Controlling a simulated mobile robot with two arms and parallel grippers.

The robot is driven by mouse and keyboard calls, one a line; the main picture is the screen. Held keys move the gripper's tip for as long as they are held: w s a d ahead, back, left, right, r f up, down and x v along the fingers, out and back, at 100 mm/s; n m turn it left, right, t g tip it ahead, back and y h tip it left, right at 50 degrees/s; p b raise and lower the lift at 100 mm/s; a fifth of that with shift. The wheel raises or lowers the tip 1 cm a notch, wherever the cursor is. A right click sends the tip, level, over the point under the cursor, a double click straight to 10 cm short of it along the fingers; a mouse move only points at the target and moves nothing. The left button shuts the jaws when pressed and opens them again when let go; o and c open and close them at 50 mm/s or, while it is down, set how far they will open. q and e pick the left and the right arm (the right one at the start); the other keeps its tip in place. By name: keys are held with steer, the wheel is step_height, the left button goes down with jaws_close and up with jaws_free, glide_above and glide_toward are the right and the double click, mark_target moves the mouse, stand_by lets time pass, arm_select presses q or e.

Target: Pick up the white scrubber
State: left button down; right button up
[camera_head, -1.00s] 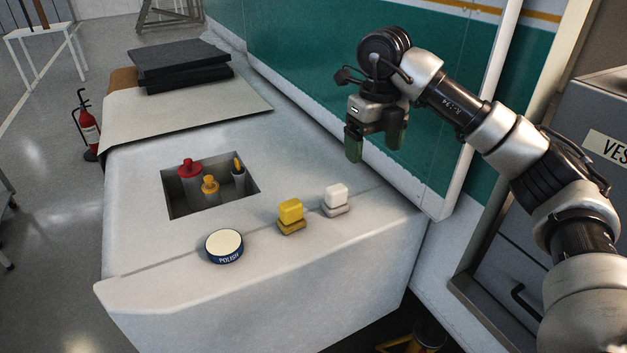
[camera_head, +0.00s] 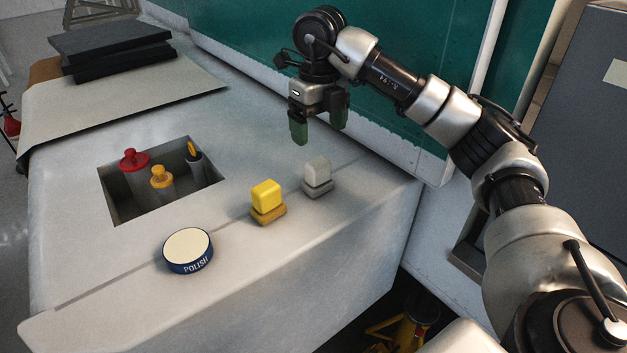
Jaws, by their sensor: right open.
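The white scrubber (camera_head: 317,172) stands upright on the pale work surface, right of a yellow scrubber (camera_head: 267,197). It has a pale block on top and a greyer base. My right gripper (camera_head: 320,132) is open and empty, its green fingertips pointing down. It hangs above the white scrubber and, in the picture, just behind it, with a visible gap and no contact. My left gripper is not in view.
A polish tin (camera_head: 188,250) lies at the front left. Dark slabs (camera_head: 110,45) lie at the back left. A green and white wall (camera_head: 240,60) rises behind the surface.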

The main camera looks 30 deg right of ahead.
mark_target(318, 161)
step_height(318, 161, down, 4)
steer(key=shift+s+f+p, duration=0.15)
steer(key=shift+p, duration=0.2)
step_height(318, 161, down, 5)
steer(key=p, duration=0.3)
steer(key=shift+a, duration=0.15)
steer(key=shift+f, duration=0.3)
steer(key=c, duration=1)
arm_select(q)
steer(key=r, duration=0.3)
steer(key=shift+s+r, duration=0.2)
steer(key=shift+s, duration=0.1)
